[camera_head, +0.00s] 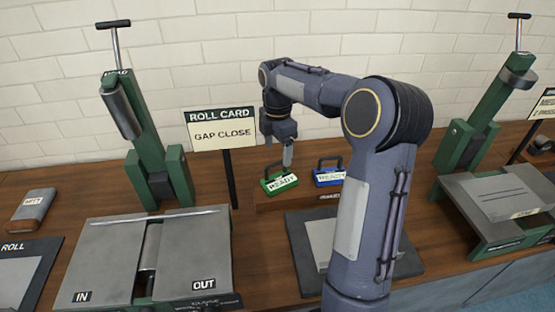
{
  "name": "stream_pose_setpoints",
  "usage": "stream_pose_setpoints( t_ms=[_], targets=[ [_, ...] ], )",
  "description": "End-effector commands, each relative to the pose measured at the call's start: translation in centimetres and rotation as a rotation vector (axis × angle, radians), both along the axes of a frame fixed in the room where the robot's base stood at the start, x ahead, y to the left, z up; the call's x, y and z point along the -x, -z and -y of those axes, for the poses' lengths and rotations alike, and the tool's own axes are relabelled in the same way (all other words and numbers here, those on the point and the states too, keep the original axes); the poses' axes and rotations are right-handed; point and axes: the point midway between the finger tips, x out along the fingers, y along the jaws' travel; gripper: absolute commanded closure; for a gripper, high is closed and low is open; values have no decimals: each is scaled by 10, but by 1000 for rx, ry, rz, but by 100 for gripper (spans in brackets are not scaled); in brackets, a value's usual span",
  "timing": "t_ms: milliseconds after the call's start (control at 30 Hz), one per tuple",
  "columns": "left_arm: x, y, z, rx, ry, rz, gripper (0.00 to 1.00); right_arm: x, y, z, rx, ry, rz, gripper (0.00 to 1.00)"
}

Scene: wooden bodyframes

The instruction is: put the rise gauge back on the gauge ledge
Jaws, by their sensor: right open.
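A green block (280,183) with a dark handle and a READY label sits at the left of a low wooden ledge (268,203). A blue block (329,178) with a similar handle and label sits to its right on the same ledge. I cannot read which one is the rise gauge; the ledge's small front label is partly hidden by my arm. My right gripper (287,157) is open, pointing down just above the green block's handle. I cannot tell whether the fingers touch the handle. My left gripper is not in view.
A ROLL CARD sign (222,130) reading GAP CLOSE stands left of my gripper. A roller machine with IN and OUT plates (192,262) is at front left, another machine (490,205) at right. A dark mat (300,245) with a grey plate lies before the ledge. A MITT block (32,204) lies far left.

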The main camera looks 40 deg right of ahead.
Motion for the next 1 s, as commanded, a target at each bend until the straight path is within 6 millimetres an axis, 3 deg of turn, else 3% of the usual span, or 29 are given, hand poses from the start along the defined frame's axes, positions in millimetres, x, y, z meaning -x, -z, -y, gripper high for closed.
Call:
stream_pose_setpoints(
  t_ms=[133, 233, 467, 700, 833, 1000],
  targets=[
    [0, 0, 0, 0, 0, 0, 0, 6, -13, -5, -6, 32, 14, 24],
    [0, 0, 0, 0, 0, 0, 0, 24, -28, -20, -28, 140, 54, 24],
    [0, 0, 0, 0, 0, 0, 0, 108, -54, -86, -195, 641, 180, 24],
    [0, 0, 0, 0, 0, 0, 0, 200, -35, -154, -462, 1195, 196, 24],
    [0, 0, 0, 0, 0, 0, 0, 231, -16, -178, -578, 1406, 160, 24],
    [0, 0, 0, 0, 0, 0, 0, 247, -3, -193, -652, 1540, 124, 24]
  ],
)
